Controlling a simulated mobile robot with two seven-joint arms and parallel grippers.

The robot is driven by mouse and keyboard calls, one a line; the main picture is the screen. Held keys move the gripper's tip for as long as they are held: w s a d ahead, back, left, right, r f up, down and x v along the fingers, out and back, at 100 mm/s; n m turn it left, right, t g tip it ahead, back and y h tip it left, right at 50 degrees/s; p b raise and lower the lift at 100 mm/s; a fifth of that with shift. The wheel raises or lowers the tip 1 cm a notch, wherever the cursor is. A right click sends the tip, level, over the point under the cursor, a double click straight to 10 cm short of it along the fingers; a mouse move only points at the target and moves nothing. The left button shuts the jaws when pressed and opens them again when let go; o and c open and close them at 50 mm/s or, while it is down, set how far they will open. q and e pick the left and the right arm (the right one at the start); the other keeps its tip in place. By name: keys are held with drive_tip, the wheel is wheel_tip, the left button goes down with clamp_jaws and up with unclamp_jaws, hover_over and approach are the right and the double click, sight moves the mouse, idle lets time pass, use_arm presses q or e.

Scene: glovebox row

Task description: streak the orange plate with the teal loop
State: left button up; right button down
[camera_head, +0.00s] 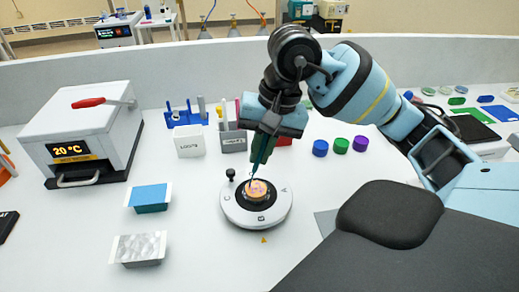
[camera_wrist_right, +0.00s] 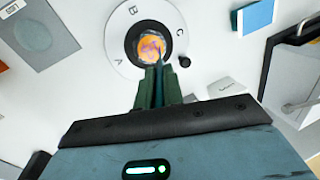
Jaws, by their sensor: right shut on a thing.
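The orange plate (camera_head: 259,188) sits in the dark centre of a round white lettered stand (camera_head: 235,211). In the right wrist view the orange plate (camera_wrist_right: 151,42) shows pinkish-purple marks on its surface. My right gripper (camera_head: 260,160) points down just above the plate. It is shut on the teal loop (camera_head: 252,177), a thin rod mostly hidden by the fingers; its lower end reaches the plate, but I cannot tell if it touches. In the right wrist view the green fingers (camera_wrist_right: 159,82) are together at the plate's edge. My left gripper is not in view.
A white heater box (camera_head: 85,130) reading 20 °C stands at left. A blue-topped box (camera_head: 150,197) and a grey-topped box (camera_head: 139,248) lie left of the stand. A LOOPS holder (camera_head: 189,142) is behind; blue, green and purple caps (camera_head: 341,146) lie right.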

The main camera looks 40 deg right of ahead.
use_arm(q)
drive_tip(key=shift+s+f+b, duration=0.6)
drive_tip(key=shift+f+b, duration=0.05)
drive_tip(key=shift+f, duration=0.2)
use_arm(e)
drive_tip(key=shift+s+d, duration=0.4)
drive_tip(key=shift+d, duration=0.25)
drive_tip(key=shift+s+d, duration=0.35)
drive_tip(key=shift+d, duration=0.25)
idle(0.6)
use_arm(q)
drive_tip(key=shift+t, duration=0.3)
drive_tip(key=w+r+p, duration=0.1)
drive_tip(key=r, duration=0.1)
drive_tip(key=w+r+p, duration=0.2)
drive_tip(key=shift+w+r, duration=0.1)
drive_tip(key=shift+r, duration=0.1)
use_arm(e)
drive_tip(key=v, duration=0.4)
drive_tip(key=a+v, duration=0.1)
drive_tip(key=shift+w+r, duration=0.3)
drive_tip(key=shift+r, duration=0.25)
